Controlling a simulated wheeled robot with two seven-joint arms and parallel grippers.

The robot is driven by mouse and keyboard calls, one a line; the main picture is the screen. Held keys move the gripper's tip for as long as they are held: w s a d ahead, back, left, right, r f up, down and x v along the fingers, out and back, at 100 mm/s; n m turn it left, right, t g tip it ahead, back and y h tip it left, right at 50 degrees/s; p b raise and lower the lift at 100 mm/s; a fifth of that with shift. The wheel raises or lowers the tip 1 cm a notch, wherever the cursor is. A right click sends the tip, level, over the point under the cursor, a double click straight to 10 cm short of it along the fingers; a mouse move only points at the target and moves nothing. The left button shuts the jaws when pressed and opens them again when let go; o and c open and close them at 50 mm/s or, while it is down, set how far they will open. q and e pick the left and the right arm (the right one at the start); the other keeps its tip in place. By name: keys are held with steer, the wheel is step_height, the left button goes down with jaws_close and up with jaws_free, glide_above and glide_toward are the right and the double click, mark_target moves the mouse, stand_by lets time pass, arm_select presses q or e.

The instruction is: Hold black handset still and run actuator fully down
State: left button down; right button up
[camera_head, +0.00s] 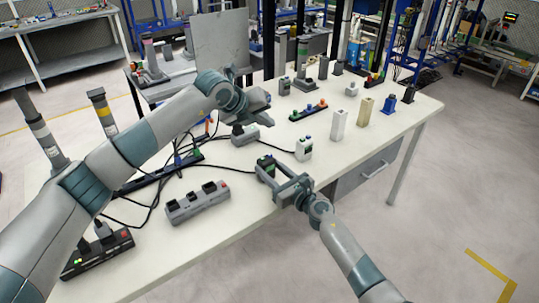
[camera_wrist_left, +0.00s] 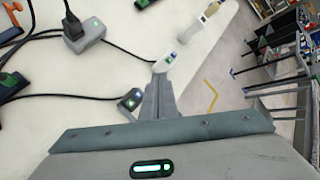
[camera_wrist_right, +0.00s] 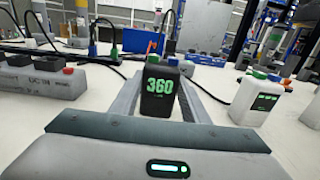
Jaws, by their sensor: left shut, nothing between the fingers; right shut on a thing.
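The black handset (camera_head: 265,168) stands upright at the table's front edge. In the right wrist view its display (camera_wrist_right: 160,86) reads 360 in green, with a green and a blue button on top. My right gripper (camera_head: 282,181) is shut on it, one finger along each side. My left gripper (camera_head: 264,112) is shut and empty, above the table behind the handset. In the left wrist view its closed fingers (camera_wrist_left: 158,88) lie just right of the handset (camera_wrist_left: 130,101). Grey columns stand at the left, one yellow-banded (camera_head: 103,114); I cannot tell which one this handset drives.
A white handset (camera_head: 304,149) stands right of the black one. A grey box with a plug (camera_head: 246,134) and a grey power strip (camera_head: 197,200) lie among black cables. White (camera_head: 338,125) and tan (camera_head: 365,112) blocks stand farther right. The front table edge is close.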

arm_select(q)
glide_above(267, 159)
steer(key=shift+f, duration=4.35)
steer(key=shift+f, duration=0.95)
stand_by(1.0)
